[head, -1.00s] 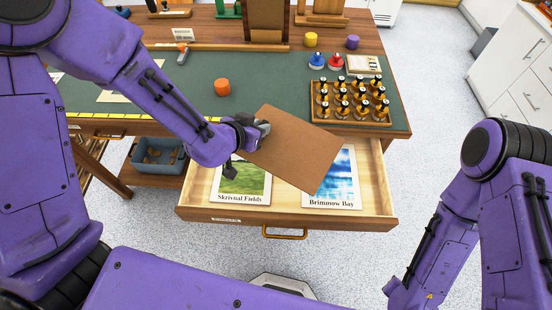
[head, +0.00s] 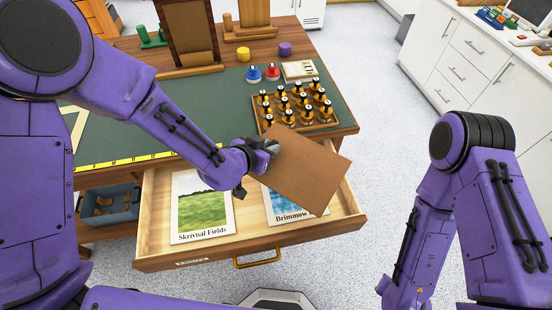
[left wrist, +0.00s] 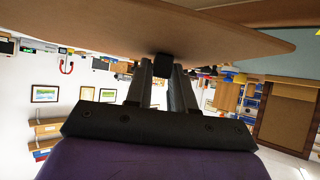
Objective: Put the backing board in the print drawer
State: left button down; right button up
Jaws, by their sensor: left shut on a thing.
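The brown backing board (head: 305,172) is held tilted above the right part of the open print drawer (head: 153,215). My left gripper (head: 268,147) is shut on the board's left edge. In the left wrist view the gripper (left wrist: 163,72) grips the board (left wrist: 160,35), which spans the top of the picture. Two prints lie in the drawer: the green "Skrivnal Fields" print (head: 203,208) at left and the blue "Brimmow Bay" print (head: 284,208) at right, partly hidden under the board. My right arm is at the right of the head view; its gripper does not show.
A wooden tray of several dark-topped stampers (head: 297,103) stands on the green mat (head: 205,110) behind the drawer. Red (head: 272,72) and blue (head: 253,74) knobbed pieces stand behind it. A blue-grey bin (head: 110,203) sits left of the drawer. White cabinets (head: 460,65) stand at the right.

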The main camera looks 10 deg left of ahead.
pick_arm(q)
jog(key=f+b, duration=0.3)
jog(key=f, duration=0.1)
jog(key=shift+w+d+f+b, duration=0.1)
jog(key=shift+w+d+b, duration=0.1)
jog(key=shift+d+b, duration=0.1)
jog(key=shift+a+r+p, duration=0.1)
jog(key=shift+r+p, duration=0.15)
jog(key=shift+p, duration=0.05)
jog(key=shift+s+a+f+b, duration=0.1)
jog(key=shift+f+b, duration=0.2)
jog(key=c, duration=1)
grip_release()
jog(key=shift+o, duration=0.2)
jog(key=shift+r+p, duration=0.4)
jog(key=shift+r, duration=0.15)
jog(key=v, duration=0.6)
jog(key=shift+s+a+r, duration=0.1)
jog(key=shift+s+r, duration=0.05)
jog(key=shift+r, duration=0.05)
jog(key=p+v, duration=0.3)
jog(key=shift+r+p, duration=0.2)
jog(key=shift+p, duration=0.1)
jog(key=s+p, duration=0.1)
jog(key=p, duration=0.2)
jog(key=s+a+p, duration=0.1)
jog(key=p, duration=0.2)
jog(key=shift+r, duration=0.2)
jog(key=shift+w, duration=0.1)
jog(key=shift+d, duration=0.1)
